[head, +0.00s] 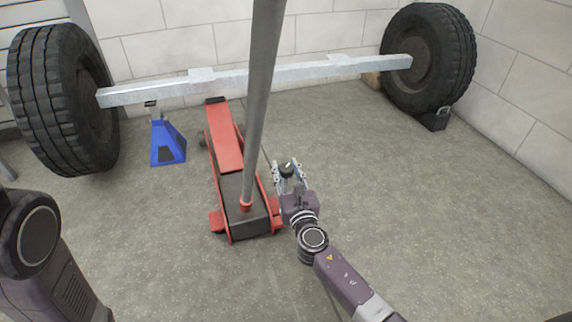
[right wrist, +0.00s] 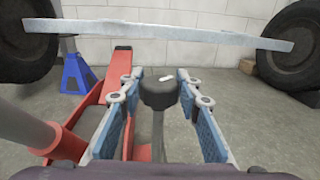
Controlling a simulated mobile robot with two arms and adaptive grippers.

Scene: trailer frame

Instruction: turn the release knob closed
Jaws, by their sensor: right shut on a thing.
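The release knob (right wrist: 158,96) is black and round with a white mark on top, on a dark stem, in the right wrist view. It also shows small in the head view (head: 287,170), at the right side of the red floor jack (head: 228,150). My right gripper (head: 289,172) is shut on the knob, one blue-grey finger on each side of it. The finger contact is hard to see. My left gripper is out of view; only part of my left arm shows at the left edge.
The grey jack handle (head: 262,95) rises steeply beside my right gripper. A metal axle beam (head: 265,75) with two tires (head: 62,95) (head: 430,58) spans the back. A blue jack stand (head: 167,142) is at left; a wheel chock (head: 433,119) is at right. The right floor is clear.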

